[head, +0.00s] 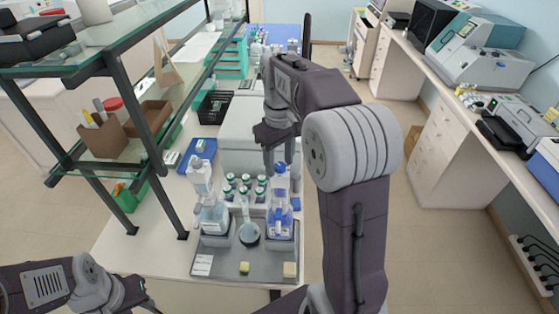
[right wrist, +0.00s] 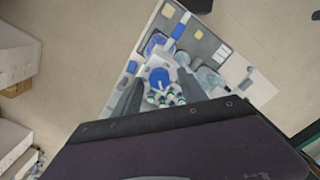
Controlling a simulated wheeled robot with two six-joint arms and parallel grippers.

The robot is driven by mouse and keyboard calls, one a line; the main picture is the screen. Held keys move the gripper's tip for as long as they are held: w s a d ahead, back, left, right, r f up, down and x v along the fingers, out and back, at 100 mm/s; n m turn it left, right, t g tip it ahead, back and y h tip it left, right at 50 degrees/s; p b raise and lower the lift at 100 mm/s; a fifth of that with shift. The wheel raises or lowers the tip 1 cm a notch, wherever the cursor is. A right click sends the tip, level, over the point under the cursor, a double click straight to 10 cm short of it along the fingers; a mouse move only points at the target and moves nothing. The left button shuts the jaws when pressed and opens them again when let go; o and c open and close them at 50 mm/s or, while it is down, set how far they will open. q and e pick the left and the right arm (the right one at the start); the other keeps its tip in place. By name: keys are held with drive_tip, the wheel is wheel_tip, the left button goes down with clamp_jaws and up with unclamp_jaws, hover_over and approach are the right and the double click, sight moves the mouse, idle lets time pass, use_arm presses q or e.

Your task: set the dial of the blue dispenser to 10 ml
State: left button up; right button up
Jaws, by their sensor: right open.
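The blue dispenser (head: 280,206) stands upright at the back right of a grey tray (head: 218,266). It is a clear bottle with blue liquid and a blue and white top. My right gripper (head: 279,160) is open just above that top. In the right wrist view the dispenser's blue round top part (right wrist: 158,77) lies between the two spread fingers (right wrist: 160,86), with no clear contact. The dial's setting is too small to read. The dark end of my left arm (head: 128,291) is at the bottom left, far from the tray; its fingers cannot be made out.
A second, clear dispenser (head: 208,200) stands left of the blue one, with a flask (head: 249,232) between them. Several capped vials (head: 245,186) stand behind. A yellow block (head: 244,267) lies at the tray's front. A metal-framed shelf (head: 150,120) rises at the left.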

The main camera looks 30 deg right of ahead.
clamp_jaws()
drive_tip(key=shift+r+n, duration=0.1)
drive_tip(key=shift+n, duration=0.2)
drive_tip(key=shift+n+p, duration=0.55)
drive_tip(key=shift+n, duration=0.05)
drive_tip(key=shift+n+p, duration=0.55)
drive_tip(key=shift+n, duration=0.65)
drive_tip(key=shift+n+p, duration=0.85)
drive_tip(key=shift+n, duration=1.45)
unclamp_jaws()
